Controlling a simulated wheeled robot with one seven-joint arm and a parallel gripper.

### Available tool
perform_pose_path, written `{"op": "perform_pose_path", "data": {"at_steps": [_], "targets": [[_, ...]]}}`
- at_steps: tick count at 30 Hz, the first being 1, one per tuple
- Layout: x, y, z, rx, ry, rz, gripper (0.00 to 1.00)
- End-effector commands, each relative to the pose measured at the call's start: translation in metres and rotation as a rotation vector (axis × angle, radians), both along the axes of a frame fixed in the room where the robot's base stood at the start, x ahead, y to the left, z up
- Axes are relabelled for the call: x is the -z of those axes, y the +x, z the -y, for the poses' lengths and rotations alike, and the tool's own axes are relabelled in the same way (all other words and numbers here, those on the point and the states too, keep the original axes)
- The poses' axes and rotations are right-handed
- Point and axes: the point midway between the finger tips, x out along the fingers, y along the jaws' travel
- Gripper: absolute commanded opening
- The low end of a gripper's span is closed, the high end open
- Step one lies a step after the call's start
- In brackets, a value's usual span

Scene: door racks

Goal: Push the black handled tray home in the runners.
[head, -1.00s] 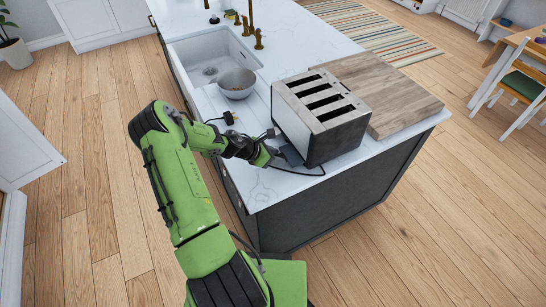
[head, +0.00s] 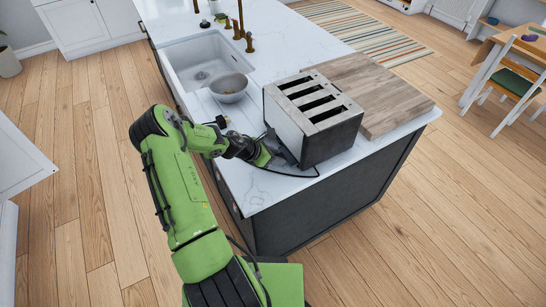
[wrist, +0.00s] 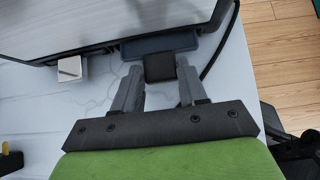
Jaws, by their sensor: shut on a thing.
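The toaster (head: 332,140) is a grey and black box with several top slots on the white counter. In the wrist view its front face (wrist: 90,28) fills the top left. The dark tray (wrist: 160,45) sticks out a little from the toaster's lower front, and its inner part is hidden inside. Its black block handle (wrist: 160,67) faces me. My gripper (wrist: 160,80) is shut on the handle, one finger on each side. In the head view my gripper (head: 277,154) is close to the toaster's near left side.
A wooden board (head: 385,100) lies right behind the toaster. A grey bowl (head: 229,90) stands by the sink (head: 200,62). A black cord (wrist: 218,40) runs close beside the tray. A pale square knob (wrist: 69,68) sticks out left of the tray.

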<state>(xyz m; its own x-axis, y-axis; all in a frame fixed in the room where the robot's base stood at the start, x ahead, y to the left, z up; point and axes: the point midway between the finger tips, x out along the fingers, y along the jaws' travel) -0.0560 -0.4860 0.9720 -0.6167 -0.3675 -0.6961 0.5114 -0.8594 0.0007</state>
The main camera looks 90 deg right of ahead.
Motion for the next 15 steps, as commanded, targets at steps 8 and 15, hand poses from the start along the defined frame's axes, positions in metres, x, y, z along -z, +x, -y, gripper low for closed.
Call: {"op": "perform_pose_path", "data": {"at_steps": [8,15], "targets": [[0.0,-0.007,0.004,0.001,-0.002,-0.001,0.11],[0.0,-0.012,0.007,0.001,-0.002,-0.001,0.11]]}}
